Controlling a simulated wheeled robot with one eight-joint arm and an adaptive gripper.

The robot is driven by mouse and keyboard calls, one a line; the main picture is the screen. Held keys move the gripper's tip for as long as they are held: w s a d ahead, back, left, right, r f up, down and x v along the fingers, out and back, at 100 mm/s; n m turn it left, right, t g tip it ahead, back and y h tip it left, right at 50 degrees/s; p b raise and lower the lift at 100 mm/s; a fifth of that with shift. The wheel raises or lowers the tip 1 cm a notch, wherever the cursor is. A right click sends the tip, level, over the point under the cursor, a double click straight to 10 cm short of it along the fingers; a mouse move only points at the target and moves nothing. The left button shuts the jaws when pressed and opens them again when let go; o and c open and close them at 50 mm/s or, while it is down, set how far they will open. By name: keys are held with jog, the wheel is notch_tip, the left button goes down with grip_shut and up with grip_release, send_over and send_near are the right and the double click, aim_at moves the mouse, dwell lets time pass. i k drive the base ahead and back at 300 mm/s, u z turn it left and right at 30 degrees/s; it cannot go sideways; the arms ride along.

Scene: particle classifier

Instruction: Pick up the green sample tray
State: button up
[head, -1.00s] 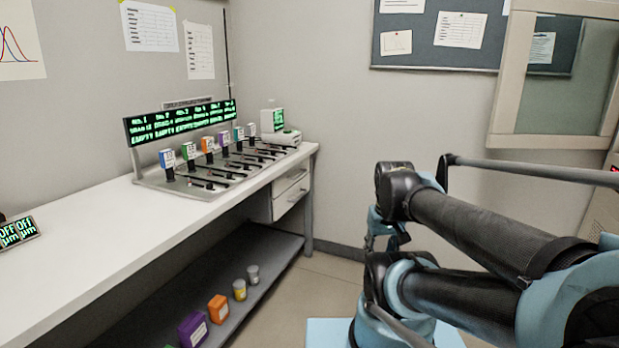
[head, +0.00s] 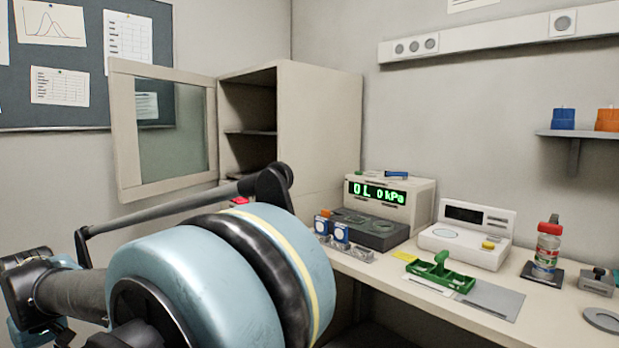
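The green sample tray (head: 441,279) rests on the right-hand bench, in front of a white scale-like device. It has a raised green handle and compartments, and stands beside a flat grey plate. My arm fills the lower left of the head view, well apart from the tray. The end of my arm (head: 25,300) is at the far left edge, pointing away from the bench. My gripper's fingers cannot be made out there.
The bench (head: 465,321) also holds a device with a green "0 kPa" display (head: 378,193), a dark block (head: 368,229), the white device (head: 466,236) and a red-capped bottle (head: 546,248). An open cabinet (head: 318,130) stands behind, its glass door (head: 165,130) swung left.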

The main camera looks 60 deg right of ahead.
aim_at(437, 273)
jog(key=z, duration=5.15)
jog(key=k, duration=0.1)
jog(key=u, duration=0.45)
